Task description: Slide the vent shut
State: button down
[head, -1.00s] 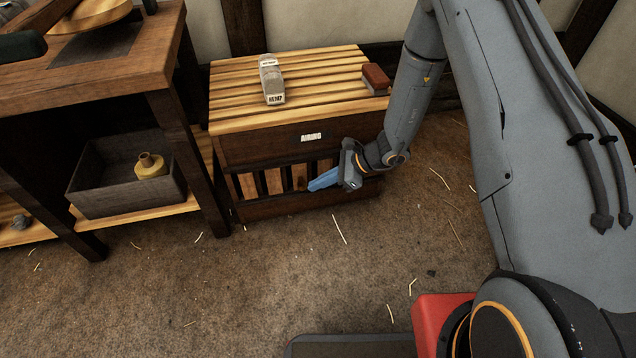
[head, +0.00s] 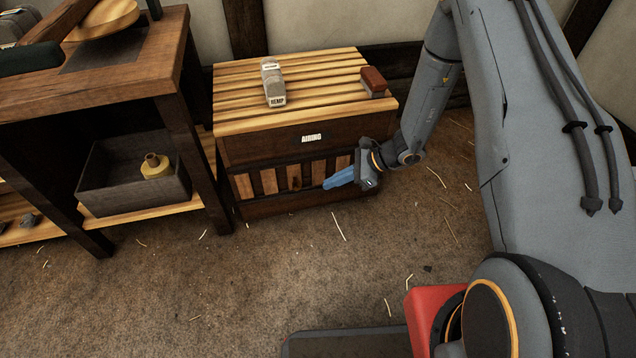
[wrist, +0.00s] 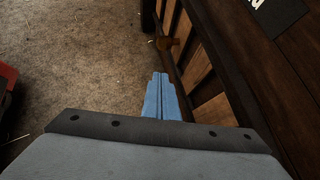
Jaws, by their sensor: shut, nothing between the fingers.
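The vent (head: 269,181) is the barred lower front of a wooden chest labelled AIRING. Pale wood fills the spaces between its dark bars in the head view, and it runs along the right in the wrist view (wrist: 197,69). A small brown knob (wrist: 166,43) stands out from it. My gripper (head: 326,185) has blue fingers, shut and empty, in front of the vent's right part. In the wrist view the fingertips (wrist: 160,75) point along the front towards the knob, with a visible gap between them.
On the slatted chest top (head: 325,92) lie a grey block labelled HEMP (head: 273,82) and a reddish-brown block (head: 374,81). A workbench (head: 160,80) stands to the left, with a grey bin (head: 130,195) on its shelf.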

jog(key=p+v, duration=0.2)
jog(key=v, duration=0.4)
jog(key=shift+d+r, duration=0.15)
jog(key=shift+d, duration=0.2)
